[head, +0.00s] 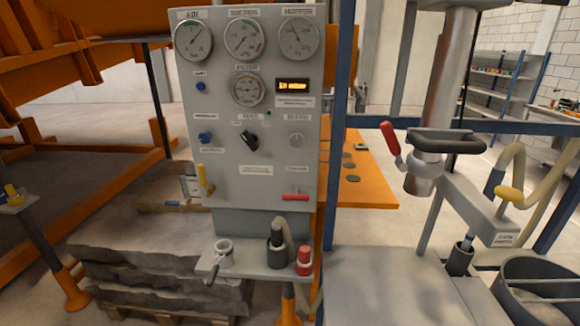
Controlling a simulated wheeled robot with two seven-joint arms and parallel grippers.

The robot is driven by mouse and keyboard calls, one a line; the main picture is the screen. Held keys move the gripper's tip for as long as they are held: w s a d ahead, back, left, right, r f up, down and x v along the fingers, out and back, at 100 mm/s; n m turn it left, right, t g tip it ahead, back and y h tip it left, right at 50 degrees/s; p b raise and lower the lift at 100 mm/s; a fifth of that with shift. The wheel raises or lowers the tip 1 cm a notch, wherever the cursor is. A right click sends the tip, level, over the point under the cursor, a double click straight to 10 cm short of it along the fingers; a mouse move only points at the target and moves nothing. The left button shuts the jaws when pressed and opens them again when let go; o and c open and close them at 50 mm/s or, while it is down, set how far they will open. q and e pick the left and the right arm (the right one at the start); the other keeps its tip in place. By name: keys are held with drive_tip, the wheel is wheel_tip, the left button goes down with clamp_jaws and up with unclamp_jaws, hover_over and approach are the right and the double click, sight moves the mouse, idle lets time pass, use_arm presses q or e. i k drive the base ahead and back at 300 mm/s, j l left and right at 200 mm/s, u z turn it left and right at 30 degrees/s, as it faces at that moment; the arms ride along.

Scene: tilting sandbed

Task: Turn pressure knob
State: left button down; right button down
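A grey control panel (228,180) stands upright left of the picture's middle. A small blue knob or button (200,87) sits higher at left. The labels by these knobs are too small to read surely, so I cannot tell which is the pressure knob. Round gauges (245,38) line the top, with another gauge (248,90) below. Neither of my grippers is in view.
A yellow lever (203,182) and red handle (295,196) stick out low on the panel. A shelf (250,262) below holds a black holder (276,251) and red-topped item (304,262). A blue post (338,110) stands right of the panel; a red-handled column (440,80) is farther right.

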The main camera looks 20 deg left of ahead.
sight(205, 137)
drive_tip(key=u, duration=1.35)
